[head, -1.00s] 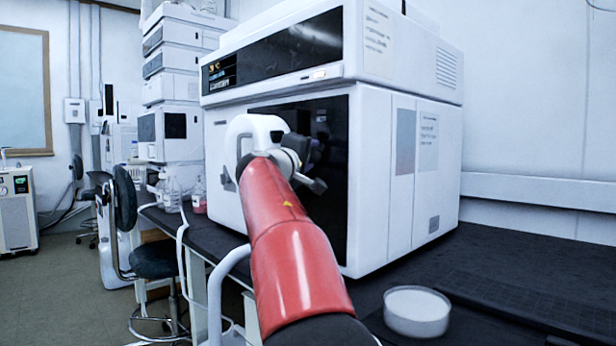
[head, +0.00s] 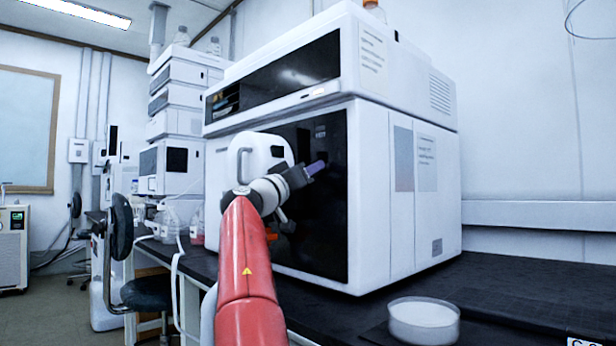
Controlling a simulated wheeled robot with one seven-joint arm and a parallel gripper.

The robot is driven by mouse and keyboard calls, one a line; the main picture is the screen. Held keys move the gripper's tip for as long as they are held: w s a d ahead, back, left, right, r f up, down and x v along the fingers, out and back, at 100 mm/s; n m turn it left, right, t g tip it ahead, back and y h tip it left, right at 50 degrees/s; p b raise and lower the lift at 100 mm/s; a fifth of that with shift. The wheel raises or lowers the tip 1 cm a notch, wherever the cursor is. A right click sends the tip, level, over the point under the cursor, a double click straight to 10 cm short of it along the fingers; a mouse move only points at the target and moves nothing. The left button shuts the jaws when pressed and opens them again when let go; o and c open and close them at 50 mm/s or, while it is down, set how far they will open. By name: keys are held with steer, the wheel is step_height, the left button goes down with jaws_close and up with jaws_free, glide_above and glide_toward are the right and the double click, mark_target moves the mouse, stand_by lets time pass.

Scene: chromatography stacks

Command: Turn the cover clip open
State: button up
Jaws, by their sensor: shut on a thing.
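A large white instrument (head: 375,215) with a dark front panel (head: 327,232) stands on the black bench. My gripper (head: 312,169) is at that dark panel, near its upper middle. Its tip is at a small purple piece (head: 317,167), which I take to be the cover clip. The gripper is shut on it. The clip's shape and how far it is turned are too small and too hidden by my gripper to tell. My red arm covers the lower left of the panel.
A round clear dish (head: 424,320) with pale contents stands on the black bench (head: 510,292) at the front right. Bottles (head: 168,222) and a stack of white modules (head: 180,118) are at the left. A dark stool (head: 146,292) stands before the bench.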

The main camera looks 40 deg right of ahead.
steer(key=shift+w+f+m+g+h+p, duration=0.1)
steer(key=shift+m+g+h+p, duration=0.1)
steer(key=shift+m+g, duration=0.75)
steer(key=shift+w+f+m+g+h+p, duration=0.15)
steer(key=shift+m+g, duration=0.2)
steer(key=shift+m, duration=1.1)
steer(key=shift+s+r+m, duration=0.1)
steer(key=shift+m, duration=0.3)
steer(key=o, duration=1)
steer(key=shift+b+v, duration=0.4)
steer(key=shift+v, duration=3.45)
